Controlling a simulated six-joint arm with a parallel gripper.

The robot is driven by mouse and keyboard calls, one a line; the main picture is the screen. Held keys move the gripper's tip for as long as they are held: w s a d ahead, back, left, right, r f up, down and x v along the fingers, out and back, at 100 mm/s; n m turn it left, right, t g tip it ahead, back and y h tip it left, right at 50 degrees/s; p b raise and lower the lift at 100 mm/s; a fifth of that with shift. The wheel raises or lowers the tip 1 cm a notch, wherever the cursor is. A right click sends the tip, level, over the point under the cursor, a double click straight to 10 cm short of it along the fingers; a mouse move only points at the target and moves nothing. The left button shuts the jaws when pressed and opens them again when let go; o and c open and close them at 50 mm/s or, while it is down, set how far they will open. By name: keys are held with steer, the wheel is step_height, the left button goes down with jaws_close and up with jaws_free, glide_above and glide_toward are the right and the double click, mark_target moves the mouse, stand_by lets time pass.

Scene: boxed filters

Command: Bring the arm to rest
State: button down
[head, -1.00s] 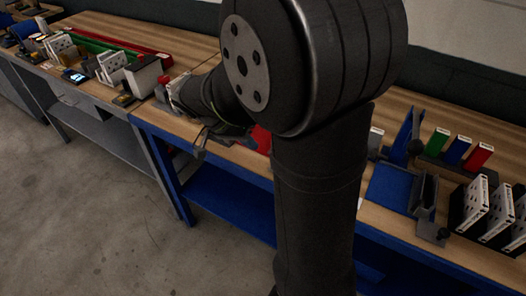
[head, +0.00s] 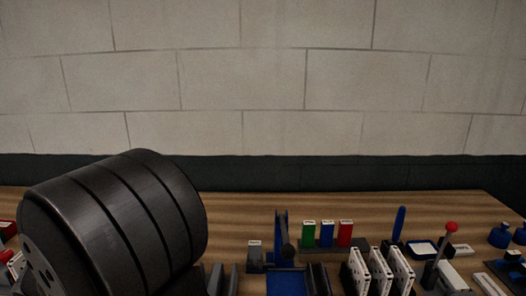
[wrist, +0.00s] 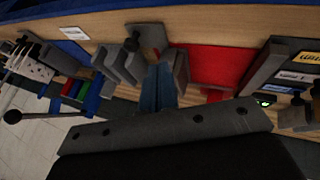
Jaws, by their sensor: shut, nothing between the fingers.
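In the wrist view my gripper (wrist: 158,88) is shut, with its two fingers together and nothing between them. The fingertips appear close to a brown and grey fixture (wrist: 148,40) on the bench; I cannot tell whether they touch it. A red panel (wrist: 212,65) is just right of the fingers. In the head view only a thick black arm link of mine shows at the lower left; the gripper is out of that view.
The wooden bench (head: 232,208) runs below a pale block wall (head: 280,100). Green (head: 309,233), blue (head: 327,233) and red (head: 345,233) boxes stand in a row. White filters (head: 380,270), a blue upright plate (head: 281,235) and a red-knobbed lever (head: 451,227) are nearby.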

steer(key=x, duration=0.5)
steer(key=shift+d+f, duration=0.15)
steer(key=shift+f, duration=0.05)
steer(key=shift+w+d+f, duration=0.1)
steer(key=shift+d+f, duration=0.05)
steer(key=shift+d, duration=0.35)
steer(key=shift+w+d+f, duration=0.15)
steer(key=shift+d, duration=0.4)
steer(key=shift+w+d+f, duration=0.1)
steer(key=shift+w+d, duration=0.05)
steer(key=shift+d, duration=0.6)
